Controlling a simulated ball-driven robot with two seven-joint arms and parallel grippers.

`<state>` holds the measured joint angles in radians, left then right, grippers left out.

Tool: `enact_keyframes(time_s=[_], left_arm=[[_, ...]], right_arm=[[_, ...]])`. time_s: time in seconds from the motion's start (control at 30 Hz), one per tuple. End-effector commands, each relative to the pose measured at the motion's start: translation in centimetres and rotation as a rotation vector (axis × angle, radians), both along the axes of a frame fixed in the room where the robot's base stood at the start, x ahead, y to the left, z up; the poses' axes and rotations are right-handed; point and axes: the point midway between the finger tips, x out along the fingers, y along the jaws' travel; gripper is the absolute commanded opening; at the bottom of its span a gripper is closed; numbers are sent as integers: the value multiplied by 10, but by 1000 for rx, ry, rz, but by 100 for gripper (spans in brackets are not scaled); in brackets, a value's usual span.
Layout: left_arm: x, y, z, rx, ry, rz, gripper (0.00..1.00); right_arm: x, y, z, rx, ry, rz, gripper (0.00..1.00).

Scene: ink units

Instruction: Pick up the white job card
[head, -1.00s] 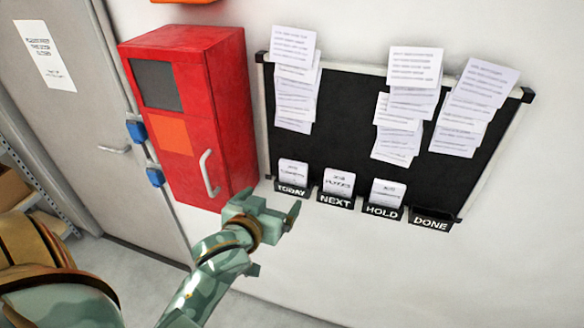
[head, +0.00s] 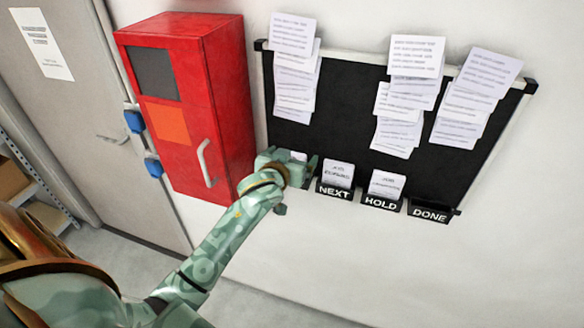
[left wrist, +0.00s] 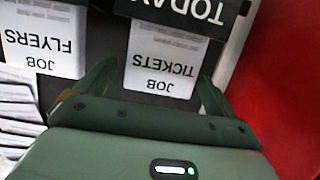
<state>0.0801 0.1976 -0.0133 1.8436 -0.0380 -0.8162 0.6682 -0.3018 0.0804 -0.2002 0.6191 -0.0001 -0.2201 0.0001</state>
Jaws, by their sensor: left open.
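A white job card reading "JOB TICKETS" (left wrist: 163,52) stands in the TODAY pocket (left wrist: 188,12), upside down in the left wrist view. In the head view only a sliver of this card (head: 299,155) shows past my gripper. My left gripper (head: 294,166) is open in front of that pocket, and it shows in the left wrist view (left wrist: 157,76) with one finger on each side of the card. I cannot tell whether the fingers touch it. Another white card, "JOB FLYERS" (left wrist: 42,45), stands in the NEXT pocket (head: 334,191). My right gripper is out of view.
A third card (head: 387,184) stands in the HOLD pocket (head: 381,203); the DONE pocket (head: 429,215) looks empty. Paper sheets (head: 412,55) hang on the black board (head: 345,110). A red cabinet (head: 226,110) juts out close left of my gripper.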

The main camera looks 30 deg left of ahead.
Motion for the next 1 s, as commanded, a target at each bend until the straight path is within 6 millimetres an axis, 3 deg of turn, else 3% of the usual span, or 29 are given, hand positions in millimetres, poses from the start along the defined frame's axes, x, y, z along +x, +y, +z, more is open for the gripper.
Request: enact_keyframes(time_s=[0.27, 0.43, 0.47, 0.77, 1.0], left_arm=[[5, 1, -2, 0, -1, -1, 94], [5, 1, -2, 0, 0, -1, 49], [5, 1, -2, 0, 0, 0, 45], [5, 1, 1, 0, -1, 0, 45], [5, 1, 48, -1, -5, 1, 45]], right_arm=[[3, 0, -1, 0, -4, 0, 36], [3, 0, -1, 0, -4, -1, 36], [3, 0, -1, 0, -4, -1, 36], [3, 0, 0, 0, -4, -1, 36], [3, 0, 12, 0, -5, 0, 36]])
